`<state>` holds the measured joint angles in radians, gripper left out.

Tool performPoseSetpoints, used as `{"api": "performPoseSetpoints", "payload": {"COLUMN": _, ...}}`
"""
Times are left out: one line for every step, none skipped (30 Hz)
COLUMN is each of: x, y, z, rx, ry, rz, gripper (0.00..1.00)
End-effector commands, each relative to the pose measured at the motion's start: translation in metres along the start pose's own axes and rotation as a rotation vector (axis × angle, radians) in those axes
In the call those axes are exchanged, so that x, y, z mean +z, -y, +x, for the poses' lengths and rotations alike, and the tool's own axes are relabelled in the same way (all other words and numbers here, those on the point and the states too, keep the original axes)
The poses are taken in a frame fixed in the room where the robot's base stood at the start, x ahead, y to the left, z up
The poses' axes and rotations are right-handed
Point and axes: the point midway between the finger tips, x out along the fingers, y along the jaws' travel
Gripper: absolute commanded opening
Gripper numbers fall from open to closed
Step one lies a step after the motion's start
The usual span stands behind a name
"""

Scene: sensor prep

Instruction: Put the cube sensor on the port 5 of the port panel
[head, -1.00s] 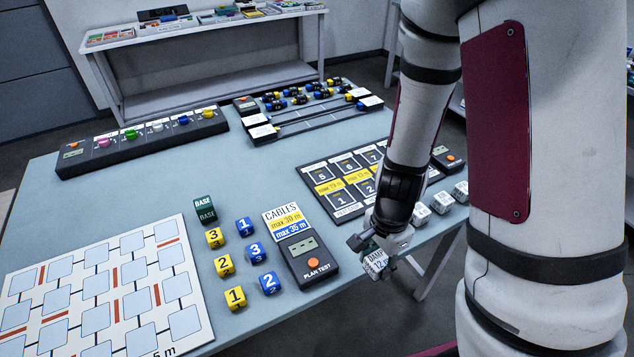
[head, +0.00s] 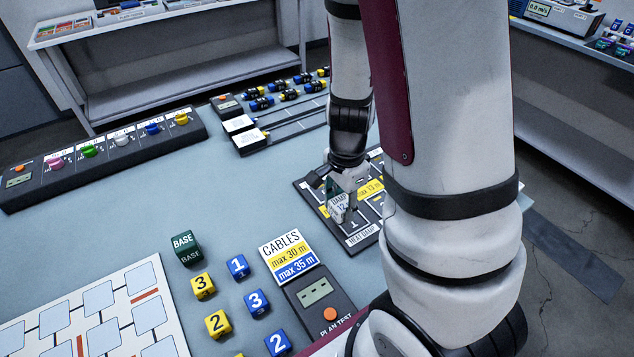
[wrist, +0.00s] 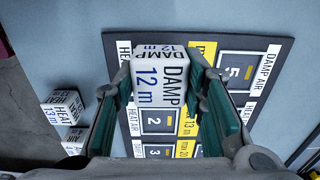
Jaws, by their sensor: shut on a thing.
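The white cube sensor (wrist: 160,80), marked DAMP 12 m, is held between the green-padded fingers of my gripper (wrist: 172,105) in the wrist view. In the head view the cube (head: 339,206) hangs from my gripper (head: 340,190) over the near left part of the port panel (head: 357,238). A gap between cube and panel cannot be judged. My arm hides much of the panel in the head view.
A CABLES sign with a plan test box (head: 318,292), numbered cubes (head: 214,322) and a green BASE cube (head: 185,246) stand left of the panel. The table (head: 180,190) between is clear.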

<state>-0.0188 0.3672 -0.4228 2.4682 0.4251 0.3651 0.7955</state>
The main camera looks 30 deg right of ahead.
Motion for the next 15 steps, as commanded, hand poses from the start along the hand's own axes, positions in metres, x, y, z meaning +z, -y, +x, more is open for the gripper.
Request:
{"api": "performPoseSetpoints", "payload": {"x": -0.004, "y": 0.013, "z": 0.002, "rx": 0.0, "ry": -0.003, "rz": -0.001, "gripper": 0.09}}
{"api": "performPoseSetpoints", "payload": {"x": -0.006, "y": 0.02, "z": 0.002, "rx": 0.0, "ry": -0.002, "rz": -0.001, "gripper": 0.09}}
{"api": "performPoseSetpoints", "payload": {"x": -0.009, "y": 0.029, "z": 0.003, "rx": 0.0, "ry": -0.002, "rz": -0.001, "gripper": 0.09}}
{"api": "performPoseSetpoints", "payload": {"x": -0.01, "y": 0.036, "z": 0.003, "rx": 0.0, "ry": -0.002, "rz": -0.001, "gripper": 0.09}}
{"api": "performPoseSetpoints", "payload": {"x": -0.012, "y": 0.043, "z": 0.004, "rx": 0.001, "ry": -0.002, "rz": -0.001, "gripper": 0.09}}
{"api": "performPoseSetpoints", "payload": {"x": -0.015, "y": 0.053, "z": 0.005, "rx": 0.0, "ry": -0.002, "rz": -0.001, "gripper": 0.09}}
{"api": "performPoseSetpoints", "payload": {"x": -0.017, "y": 0.059, "z": 0.006, "rx": 0.0, "ry": -0.002, "rz": -0.001, "gripper": 0.09}}
{"api": "performPoseSetpoints", "payload": {"x": -0.018, "y": 0.066, "z": 0.006, "rx": 0.001, "ry": -0.002, "rz": -0.001, "gripper": 0.09}}
{"api": "performPoseSetpoints", "payload": {"x": -0.021, "y": 0.074, "z": 0.007, "rx": 0.0, "ry": -0.002, "rz": -0.001, "gripper": 0.09}}
{"api": "performPoseSetpoints", "payload": {"x": -0.022, "y": 0.08, "z": 0.008, "rx": 0.001, "ry": -0.001, "rz": -0.001, "gripper": 0.09}}
{"api": "performPoseSetpoints", "payload": {"x": -0.024, "y": 0.086, "z": 0.008, "rx": 0.0, "ry": -0.002, "rz": -0.001, "gripper": 0.09}}
{"api": "performPoseSetpoints", "payload": {"x": -0.025, "y": 0.092, "z": 0.009, "rx": 0.001, "ry": -0.001, "rz": -0.001, "gripper": 0.09}}
{"api": "performPoseSetpoints", "payload": {"x": -0.026, "y": 0.096, "z": 0.009, "rx": 0.001, "ry": -0.001, "rz": -0.001, "gripper": 0.09}}
{"api": "performPoseSetpoints", "payload": {"x": -0.027, "y": 0.099, "z": 0.009, "rx": 0.001, "ry": -0.001, "rz": -0.001, "gripper": 0.09}}
{"api": "performPoseSetpoints", "payload": {"x": -0.028, "y": 0.102, "z": 0.009, "rx": 0.0, "ry": -0.001, "rz": 0.0, "gripper": 0.09}}
